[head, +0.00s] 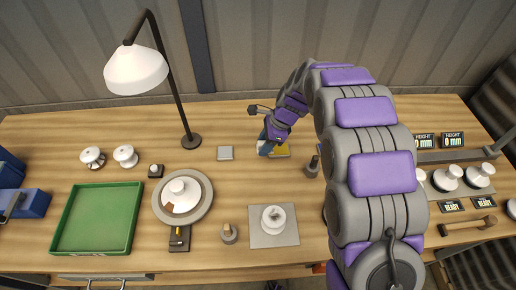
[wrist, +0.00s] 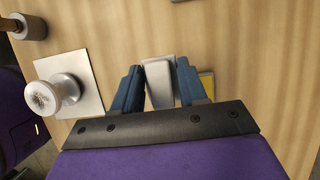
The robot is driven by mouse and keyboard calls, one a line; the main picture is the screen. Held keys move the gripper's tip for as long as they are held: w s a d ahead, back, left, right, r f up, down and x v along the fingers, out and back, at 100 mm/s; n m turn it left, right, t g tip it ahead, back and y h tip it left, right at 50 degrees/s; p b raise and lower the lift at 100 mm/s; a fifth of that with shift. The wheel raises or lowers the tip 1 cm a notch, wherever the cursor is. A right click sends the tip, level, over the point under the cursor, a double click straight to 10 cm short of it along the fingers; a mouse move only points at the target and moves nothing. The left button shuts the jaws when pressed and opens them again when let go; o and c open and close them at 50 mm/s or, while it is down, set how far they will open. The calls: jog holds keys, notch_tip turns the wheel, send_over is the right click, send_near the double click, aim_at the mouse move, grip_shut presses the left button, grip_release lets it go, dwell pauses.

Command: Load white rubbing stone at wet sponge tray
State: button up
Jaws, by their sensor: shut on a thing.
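The white rubbing stone (wrist: 159,82) is a pale block between the two blue fingers of my gripper (wrist: 158,75) in the wrist view. My gripper is shut on it. In the head view my gripper (head: 265,146) is at the far middle of the bench, and I cannot make out the stone there. A yellow patch, which looks like the wet sponge tray (head: 281,151), shows just right of the fingers, partly covered by my arm. Its yellow edge also shows beside the right finger in the wrist view (wrist: 207,84). I cannot tell whether the stone touches the tray.
A white insulator (head: 273,218) stands on a pale plate (head: 291,235) nearer the front. A round turntable (head: 204,207), green tray (head: 70,243) and lamp (head: 137,70) are to the left. Height displays (head: 453,140) stand at right.

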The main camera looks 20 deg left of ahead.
jog(key=p, duration=0.2)
send_over(275, 149)
jog(key=f, duration=0.1)
jog(key=shift+w+d+f+b, duration=0.15)
jog(key=shift+f+b, duration=0.5)
jog(key=shift+f, duration=0.35)
jog(key=shift+w+d+f+b, duration=0.15)
jog(key=shift+f+b, duration=0.55)
jog(key=shift+f, duration=0.35)
jog(key=shift+d+f+b, duration=0.15)
jog(key=shift+f+b, duration=0.5)
jog(key=shift+f, duration=0.35)
jog(key=shift+f, duration=0.4)
jog(key=shift+s+f+p, duration=0.1)
jog(key=shift+f+p, duration=0.1)
jog(key=shift+p, duration=0.4)
dwell(0.9)
notch_tip(275, 149, up, 7)
jog(key=p, duration=0.4)
jog(key=shift+p, duration=0.4)
